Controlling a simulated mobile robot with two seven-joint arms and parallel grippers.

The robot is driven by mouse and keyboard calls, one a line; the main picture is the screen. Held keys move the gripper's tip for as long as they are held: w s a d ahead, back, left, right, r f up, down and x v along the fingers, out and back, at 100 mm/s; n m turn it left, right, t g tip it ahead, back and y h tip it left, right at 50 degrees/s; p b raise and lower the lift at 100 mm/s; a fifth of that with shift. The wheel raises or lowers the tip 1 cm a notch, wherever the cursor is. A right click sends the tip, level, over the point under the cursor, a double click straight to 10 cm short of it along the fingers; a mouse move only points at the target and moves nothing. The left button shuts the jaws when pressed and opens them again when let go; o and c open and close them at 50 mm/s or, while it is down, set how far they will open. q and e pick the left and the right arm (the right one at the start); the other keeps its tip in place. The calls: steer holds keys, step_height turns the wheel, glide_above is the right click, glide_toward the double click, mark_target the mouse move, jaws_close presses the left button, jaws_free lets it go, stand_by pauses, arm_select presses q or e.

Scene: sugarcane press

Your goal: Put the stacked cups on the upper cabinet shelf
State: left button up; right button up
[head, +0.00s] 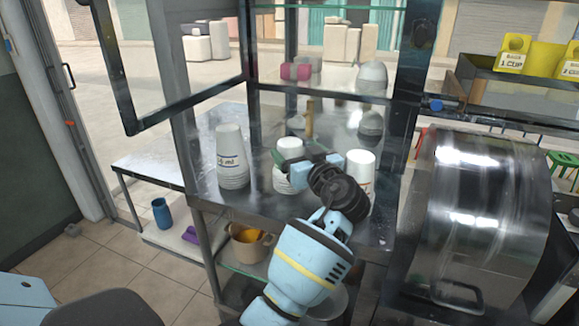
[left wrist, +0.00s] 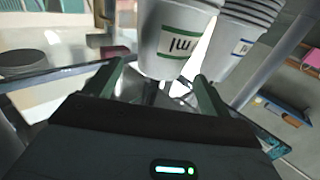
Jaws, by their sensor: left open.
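Three stacks of white cups stand on the metal counter (head: 240,205) of the cabinet: a tall stack (head: 231,150) at left, a middle stack (head: 289,147) and a right stack (head: 360,160). My left gripper (head: 291,162) is open at the middle stack and partly hides it. In the left wrist view, a cup with a green-banded label (left wrist: 178,40) stands just beyond and between the two spread fingers (left wrist: 160,88); I cannot tell whether they touch it. A glass shelf (head: 335,95) runs above the counter, and another glass shelf (head: 340,7) is higher up. My right gripper is out of view.
The framed glass door (head: 130,115) stands open at left. A large metal drum (head: 480,215) is at right. Yellow boxes (head: 513,50) stand at upper right.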

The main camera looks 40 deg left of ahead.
mark_target(285, 138)
arm_select(q)
steer(key=p+x, duration=0.1)
steer(key=x, duration=0.4)
steer(key=shift+w+a, duration=0.1)
steer(key=shift+a, duration=0.1)
steer(key=shift+w+a, duration=0.2)
steer(key=shift+a, duration=0.15)
steer(key=shift+c, duration=0.4)
steer(key=c, duration=1.4)
